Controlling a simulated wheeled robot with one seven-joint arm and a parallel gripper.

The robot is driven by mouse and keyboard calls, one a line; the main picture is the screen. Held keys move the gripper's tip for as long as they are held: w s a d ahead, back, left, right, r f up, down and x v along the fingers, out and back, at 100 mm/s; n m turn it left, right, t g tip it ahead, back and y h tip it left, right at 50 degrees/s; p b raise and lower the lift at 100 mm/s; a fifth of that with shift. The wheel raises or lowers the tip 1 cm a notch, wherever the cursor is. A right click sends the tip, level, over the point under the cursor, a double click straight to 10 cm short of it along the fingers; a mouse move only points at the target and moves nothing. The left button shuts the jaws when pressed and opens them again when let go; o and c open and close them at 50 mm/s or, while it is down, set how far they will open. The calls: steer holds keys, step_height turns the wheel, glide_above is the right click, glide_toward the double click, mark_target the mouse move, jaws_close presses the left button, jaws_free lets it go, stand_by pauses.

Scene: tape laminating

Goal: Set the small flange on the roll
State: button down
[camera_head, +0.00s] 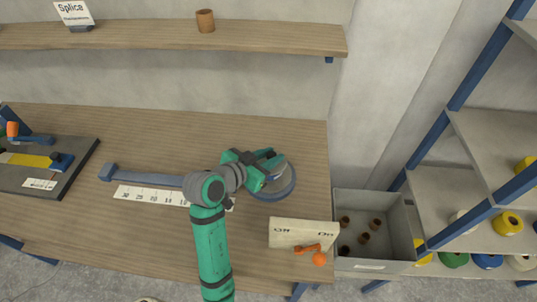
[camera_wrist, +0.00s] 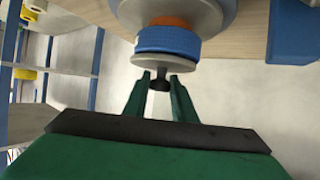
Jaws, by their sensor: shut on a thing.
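My gripper (camera_head: 268,165) is over the right part of the bench, above a round grey-blue piece (camera_head: 272,193). In the wrist view, my green fingers (camera_wrist: 160,92) are shut on the dark knob of the small flange (camera_wrist: 150,70), a pale grey disc. The blue roll (camera_wrist: 168,42) lies just beyond the flange, with an orange band (camera_wrist: 172,21) and a larger grey disc (camera_wrist: 190,8) past it. Flange and roll look lined up and very close; I cannot tell whether they touch. In the head view my gripper mostly hides the flange.
A white box (camera_head: 300,233) and orange pieces (camera_head: 318,257) lie at the bench's front right. A grey bin (camera_head: 396,204) with several brown cores stands beside it. A scale strip (camera_head: 150,196) lies left. A rack (camera_head: 470,140) with tape rolls is right.

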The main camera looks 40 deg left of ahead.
steer(key=c, duration=1.5)
jaws_free()
steer(key=shift+o, duration=0.2)
steer(key=shift+s, duration=0.1)
steer(key=shift+s+a+r, duration=0.1)
steer(key=shift+s+r, duration=0.1)
steer(key=shift+s, duration=0.1)
steer(key=v, duration=1.1)
steer(key=shift+s, duration=0.15)
